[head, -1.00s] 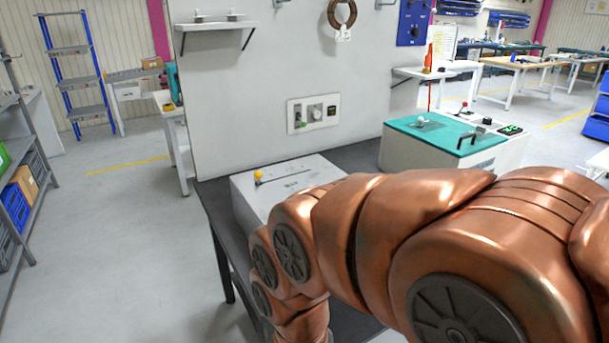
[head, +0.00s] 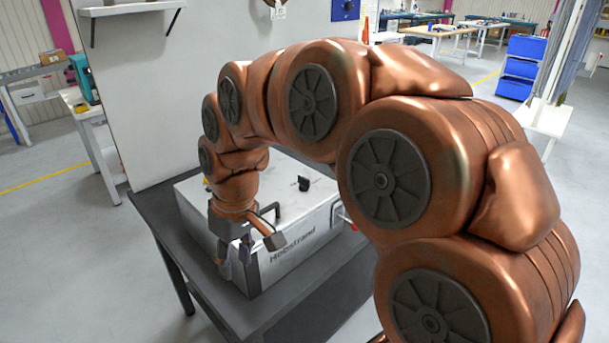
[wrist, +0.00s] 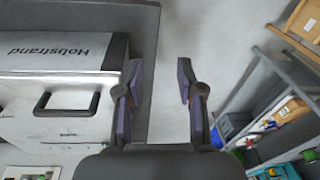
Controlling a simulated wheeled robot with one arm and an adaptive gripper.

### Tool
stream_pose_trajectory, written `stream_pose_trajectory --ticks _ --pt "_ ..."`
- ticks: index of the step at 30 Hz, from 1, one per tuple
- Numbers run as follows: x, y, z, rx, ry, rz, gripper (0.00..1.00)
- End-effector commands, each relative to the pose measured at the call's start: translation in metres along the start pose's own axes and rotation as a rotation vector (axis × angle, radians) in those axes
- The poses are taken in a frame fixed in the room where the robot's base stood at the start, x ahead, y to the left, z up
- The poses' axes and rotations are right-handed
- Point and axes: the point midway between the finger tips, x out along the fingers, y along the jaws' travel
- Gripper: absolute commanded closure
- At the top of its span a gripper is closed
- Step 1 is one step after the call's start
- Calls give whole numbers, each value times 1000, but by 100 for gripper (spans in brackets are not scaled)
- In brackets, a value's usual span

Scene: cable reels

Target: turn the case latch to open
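A silver-white case (head: 318,222) lettered "Hobstrand" stands on a dark grey table. A black handle (wrist: 65,103) on the case shows in the wrist view, left of my gripper. A black knob-like part (head: 304,184) is on top of the case, and a small red part (head: 345,216) is at its right end. I cannot tell for certain which part is the latch. My gripper (wrist: 160,82) is open and empty, its purple-padded fingers wide apart just beyond the case's edge. In the head view, it (head: 246,256) hangs at the case's near left corner, hiding part of it.
The dark table (head: 310,322) has a bare strip in front of the case. A pale upright panel (head: 150,90) with a small shelf (head: 130,8) stands behind. A side bench (head: 95,125) is at left. Open floor (head: 70,240) lies left of the table.

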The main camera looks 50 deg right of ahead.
Motion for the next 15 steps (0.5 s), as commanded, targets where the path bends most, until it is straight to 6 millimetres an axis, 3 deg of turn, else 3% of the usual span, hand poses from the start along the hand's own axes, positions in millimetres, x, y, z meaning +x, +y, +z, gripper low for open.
stream_pose_trajectory --ticks 3,7,11,15 --pt "-16 47 -40 2 74 -8 62" --pt "-32 109 -70 14 154 2 62" --pt "-46 181 -86 45 228 31 62" --pt "-55 253 -84 85 283 70 62"
